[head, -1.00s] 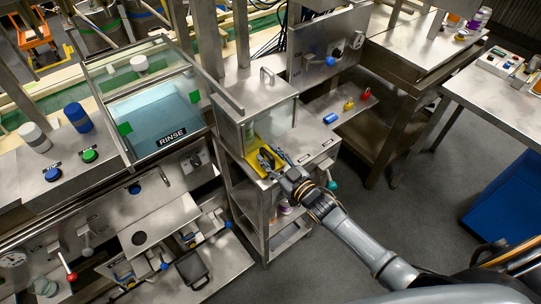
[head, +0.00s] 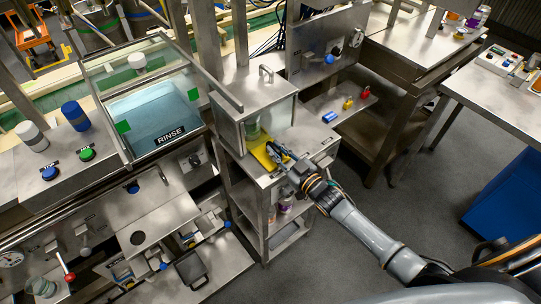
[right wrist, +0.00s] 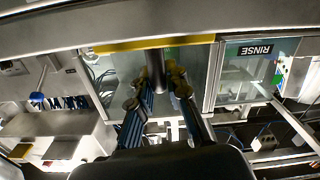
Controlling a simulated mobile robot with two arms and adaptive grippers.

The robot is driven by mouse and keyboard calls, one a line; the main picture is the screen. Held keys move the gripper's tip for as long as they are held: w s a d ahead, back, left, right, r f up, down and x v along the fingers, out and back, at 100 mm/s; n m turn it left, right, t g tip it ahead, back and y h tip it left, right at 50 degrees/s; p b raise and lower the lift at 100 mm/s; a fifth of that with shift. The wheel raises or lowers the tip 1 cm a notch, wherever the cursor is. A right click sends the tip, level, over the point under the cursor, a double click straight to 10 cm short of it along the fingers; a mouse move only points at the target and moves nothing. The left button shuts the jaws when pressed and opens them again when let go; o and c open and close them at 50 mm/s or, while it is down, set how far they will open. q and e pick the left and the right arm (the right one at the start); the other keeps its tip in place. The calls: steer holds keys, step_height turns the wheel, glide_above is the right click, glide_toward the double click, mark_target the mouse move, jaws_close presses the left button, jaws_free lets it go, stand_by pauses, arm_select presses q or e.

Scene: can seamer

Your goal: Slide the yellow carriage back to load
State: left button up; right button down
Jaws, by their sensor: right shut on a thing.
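The yellow carriage (head: 259,158) shows at the front opening of a clear-walled steel enclosure (head: 258,97) in the head view. Part of the carriage is hidden behind my gripper and the enclosure. My right gripper (head: 278,154) is over the carriage's right side. In the right wrist view, its two fingers (right wrist: 157,90) are shut around a dark upright post (right wrist: 155,68), below the yellow edge of the carriage (right wrist: 150,43). A greenish shape, perhaps a can, shows dimly through the enclosure wall. My left gripper is not in view.
The rinse tank (head: 155,108) stands left of the enclosure. A control panel (head: 329,57) is behind it on the right. Blue, yellow and red padlocks (head: 347,104) lie on the shelf to the right. The floor (head: 400,200) to the right is open.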

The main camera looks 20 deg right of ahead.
steer(key=w+d+b, duration=0.2)
steer(key=d, duration=0.3)
steer(key=w+d+b, duration=0.2)
steer(key=d+b, duration=0.1)
steer(key=d, duration=0.3)
steer(key=w+d+b, duration=0.2)
steer(key=d+b, duration=0.1)
steer(key=d, duration=0.3)
steer(key=shift+w+f, duration=0.1)
steer(key=shift+f, duration=0.05)
steer(key=shift+w+d+b, duration=0.15)
steer(key=shift+d+b, duration=0.15)
steer(key=shift+d, duration=0.3)
steer(key=shift+r, duration=0.2)
steer(key=shift+d, duration=0.15)
steer(key=c, duration=1.5)
jaws_free()
steer(key=shift+o, duration=0.8)
steer(key=shift+w+d, duration=0.1)
steer(key=shift+f, duration=0.1)
steer(key=v, duration=1.2)
